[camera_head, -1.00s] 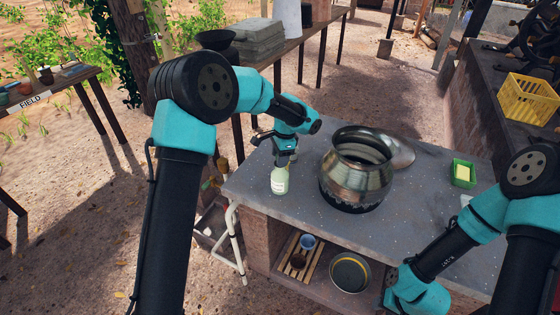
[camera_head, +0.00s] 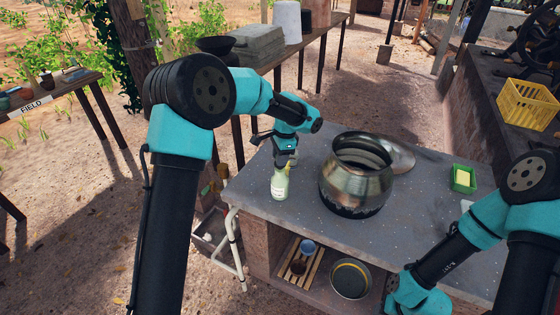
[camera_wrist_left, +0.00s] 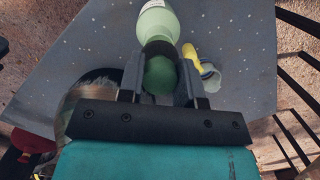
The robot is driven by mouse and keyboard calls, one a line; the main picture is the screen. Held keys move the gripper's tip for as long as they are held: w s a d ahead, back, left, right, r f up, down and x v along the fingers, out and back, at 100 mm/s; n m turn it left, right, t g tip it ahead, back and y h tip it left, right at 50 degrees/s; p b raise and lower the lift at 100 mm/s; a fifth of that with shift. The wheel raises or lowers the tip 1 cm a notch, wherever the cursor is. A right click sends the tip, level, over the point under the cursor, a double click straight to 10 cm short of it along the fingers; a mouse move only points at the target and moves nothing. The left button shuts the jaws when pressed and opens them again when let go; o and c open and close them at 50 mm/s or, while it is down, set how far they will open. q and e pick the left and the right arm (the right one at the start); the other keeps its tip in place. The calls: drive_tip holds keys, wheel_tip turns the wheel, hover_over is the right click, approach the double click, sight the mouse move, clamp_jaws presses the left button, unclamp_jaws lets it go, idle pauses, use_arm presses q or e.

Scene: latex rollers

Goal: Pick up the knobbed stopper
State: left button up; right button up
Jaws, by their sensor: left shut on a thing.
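A pale green bottle (camera_head: 280,187) with a white label is near the left edge of the grey table (camera_head: 235,205). My left gripper (camera_head: 285,160) is directly above it, pointing down. In the left wrist view, my left gripper (camera_wrist_left: 160,82) is shut on the knobbed stopper (camera_wrist_left: 159,77), whose rounded green knob shows between the fingers. A dark collar and the pale green bottle (camera_wrist_left: 157,22) lie in line beyond the knob. I cannot tell whether the stopper is still seated in the bottle. My right arm enters at lower right, but its fingers are out of frame.
A large metal pot (camera_head: 350,185) stands just right of the bottle, with a round metal lid (camera_head: 400,158) behind it. In the left wrist view a small grey-green cup (camera_wrist_left: 211,77) and a yellow item (camera_wrist_left: 190,54) are beside the bottle.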

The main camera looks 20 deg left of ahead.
use_arm(q)
drive_tip(key=shift+r, duration=0.6)
drive_tip(key=shift+s, duration=0.35)
drive_tip(key=s+d, duration=0.2)
drive_tip(key=s, duration=0.5)
drive_tip(key=s+d+r, duration=0.1)
drive_tip(key=s+d, duration=0.1)
drive_tip(key=s, duration=0.5)
drive_tip(key=shift+s+d+r, duration=0.2)
drive_tip(key=shift+s+r, duration=0.05)
drive_tip(key=shift+s, duration=0.1)
